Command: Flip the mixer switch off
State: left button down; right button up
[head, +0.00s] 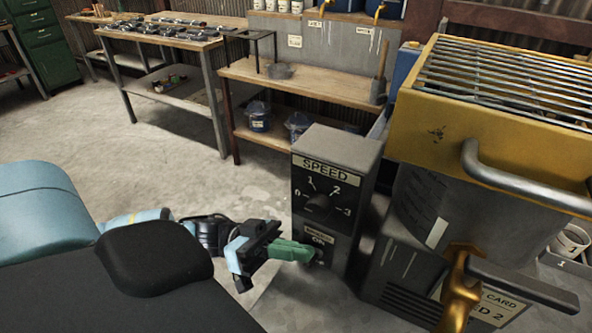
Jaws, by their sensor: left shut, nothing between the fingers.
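The mixer (420,130) stands at the right, with a yellow top, a metal grille and a grey body. Its grey control box (333,150) carries a SPEED dial (318,204) marked 0 to 3. Below the dial is a switch plate (319,238) labelled ON. My left gripper (310,254) is shut and empty, its green fingertips at the lower part of this plate. The fingers hide much of the switch area, so I cannot tell the switch's position or whether they touch it. My right gripper is out of view.
A handle (520,180) and a brass-coloured spout (459,285) stick out from the mixer. A wooden bench (300,83) stands behind the control box, and a tool table (165,38) is farther back. Concrete floor (165,150) is clear at the left.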

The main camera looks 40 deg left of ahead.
pick_arm(q)
jog(key=shift+f+m, duration=0.1)
jog(key=shift+m, duration=0.2)
jog(key=m+g, duration=0.1)
jog(key=m, duration=0.1)
jog(key=f+m+b, duration=0.1)
jog(key=shift+s+m+g+h, duration=0.2)
jog(key=shift+m+g+h, duration=0.2)
jog(key=shift+s+d+f+m+g+b, duration=0.1)
jog(key=shift+m+g+b, duration=0.15)
jog(key=shift+m, duration=0.35)
jog(key=shift+f+m+g+b, duration=0.1)
jog(key=shift+m+g+b, duration=0.15)
jog(key=shift+m, duration=0.65)
jog(key=b+v, duration=0.1)
jog(key=v, duration=0.6)
jog(key=shift+a+f, duration=0.15)
jog(key=shift+a, duration=0.25)
